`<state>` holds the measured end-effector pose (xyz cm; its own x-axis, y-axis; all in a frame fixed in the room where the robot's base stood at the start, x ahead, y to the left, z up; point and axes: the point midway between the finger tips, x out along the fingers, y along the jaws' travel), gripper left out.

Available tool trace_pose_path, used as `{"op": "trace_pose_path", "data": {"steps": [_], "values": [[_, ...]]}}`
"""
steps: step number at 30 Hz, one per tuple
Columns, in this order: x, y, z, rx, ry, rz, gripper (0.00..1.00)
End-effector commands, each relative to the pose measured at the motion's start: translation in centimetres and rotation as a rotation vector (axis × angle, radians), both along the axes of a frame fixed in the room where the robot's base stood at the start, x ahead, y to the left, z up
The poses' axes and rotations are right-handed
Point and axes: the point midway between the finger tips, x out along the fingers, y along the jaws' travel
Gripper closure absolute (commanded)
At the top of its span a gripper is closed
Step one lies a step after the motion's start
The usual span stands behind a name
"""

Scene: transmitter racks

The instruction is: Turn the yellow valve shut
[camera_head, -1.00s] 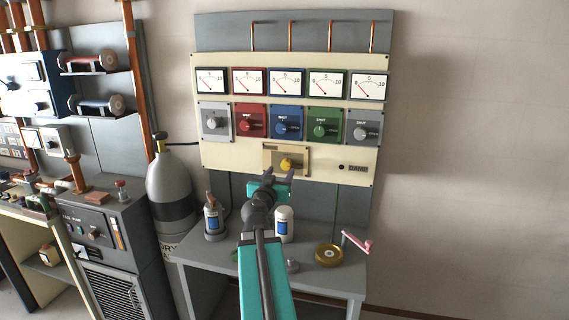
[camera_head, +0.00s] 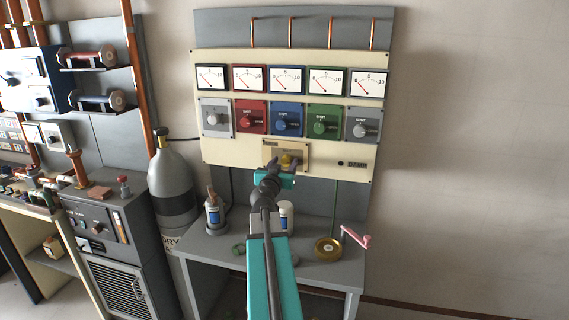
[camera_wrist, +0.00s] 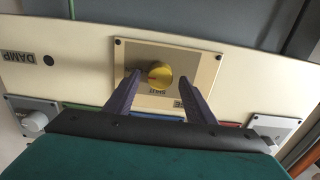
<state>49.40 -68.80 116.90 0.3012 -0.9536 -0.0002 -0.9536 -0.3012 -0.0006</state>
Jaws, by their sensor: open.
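The yellow valve (camera_wrist: 160,75) is a round knob on a tan plate low on the cream panel. Its plate (camera_head: 271,151) shows in the head view, with the knob (camera_head: 289,159) partly behind my gripper. In the wrist view a dark red mark sits on the knob's left side, and SHUT is lettered on the plate. My gripper (camera_wrist: 160,92) is open, its two dark fingers pointing at the panel on either side of the knob. The fingertips look close to it, but I cannot tell whether they touch. The gripper also shows in the head view (camera_head: 281,166).
Grey, red (camera_head: 250,117), blue (camera_head: 287,120) and green (camera_head: 324,121) valves sit in a row above, under several gauges. The bench (camera_head: 330,272) below holds bottles, a brass disc (camera_head: 327,247) and a pink crank (camera_head: 356,237). A gas cylinder (camera_head: 173,185) stands left.

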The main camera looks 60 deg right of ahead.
Motion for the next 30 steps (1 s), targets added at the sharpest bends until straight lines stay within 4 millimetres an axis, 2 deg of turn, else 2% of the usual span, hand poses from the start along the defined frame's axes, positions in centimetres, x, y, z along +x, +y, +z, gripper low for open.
{"op": "trace_pose_path", "data": {"steps": [6, 13, 14, 16, 30], "values": [[0.0, 0.01, -0.01, 0.0, 0.0, 0.0, 0.52], [0.01, 0.03, 0.0, 0.0, 0.0, 0.001, 0.91], [0.19, -0.76, 0.01, 0.0, 0.0, 0.0, 0.91], [0.02, -0.23, 0.01, -0.001, 0.001, 0.001, 0.91], [-0.03, -0.03, -0.17, -0.025, 0.077, 0.001, 0.91]]}}
